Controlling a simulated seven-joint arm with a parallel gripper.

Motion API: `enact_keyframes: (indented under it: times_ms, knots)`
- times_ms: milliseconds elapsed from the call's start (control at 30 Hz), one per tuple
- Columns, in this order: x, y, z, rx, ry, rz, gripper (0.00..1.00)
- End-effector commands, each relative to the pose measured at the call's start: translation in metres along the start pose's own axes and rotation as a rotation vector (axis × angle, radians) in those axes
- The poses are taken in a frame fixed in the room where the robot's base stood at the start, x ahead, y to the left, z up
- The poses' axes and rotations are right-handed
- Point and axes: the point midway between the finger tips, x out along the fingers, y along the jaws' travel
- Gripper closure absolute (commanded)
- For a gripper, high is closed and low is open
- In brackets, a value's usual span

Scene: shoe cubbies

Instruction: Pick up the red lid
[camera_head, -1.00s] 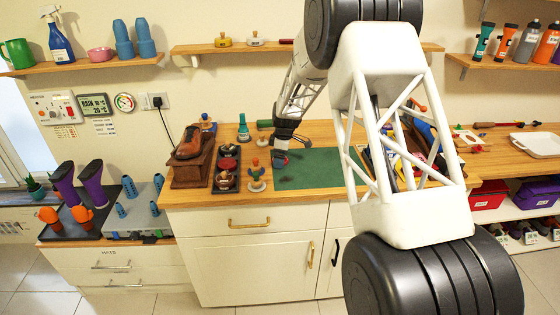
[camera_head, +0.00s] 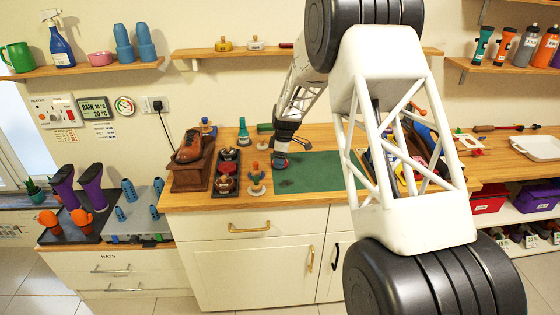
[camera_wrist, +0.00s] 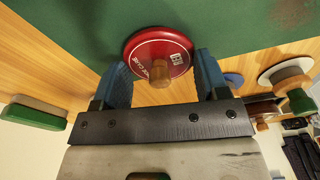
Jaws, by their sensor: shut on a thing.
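The red lid (camera_wrist: 174,36) is a round disc with pale lettering and a wooden knob, seen close up in the wrist view. My gripper (camera_wrist: 162,62) has its two blue fingers on either side of the lid, shut on it. In the head view the gripper (camera_head: 281,153) is low over the left end of the green mat (camera_head: 310,172), and a bit of the red lid (camera_head: 280,163) shows at its tip. I cannot tell whether the lid touches the mat or the counter.
A dark tray of round tins (camera_head: 226,172) and a wooden-knobbed stand (camera_head: 256,180) are left of the gripper. A brown shoe on a wooden box (camera_head: 190,165) stands farther left. My arm hides part of the counter's right side. The mat's middle is clear.

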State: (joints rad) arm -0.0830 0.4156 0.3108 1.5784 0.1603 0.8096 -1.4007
Motion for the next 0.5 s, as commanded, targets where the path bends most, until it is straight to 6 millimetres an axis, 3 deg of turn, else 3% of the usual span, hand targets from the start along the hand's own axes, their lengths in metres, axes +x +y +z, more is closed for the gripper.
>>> enact_keyframes:
  times_ms: [267, 500]
  knots:
    - [-0.031, -0.001, -0.003, -0.001, 0.001, 0.001, 0.54]
    - [-0.033, -0.032, 0.006, 0.000, 0.000, -0.001, 0.54]
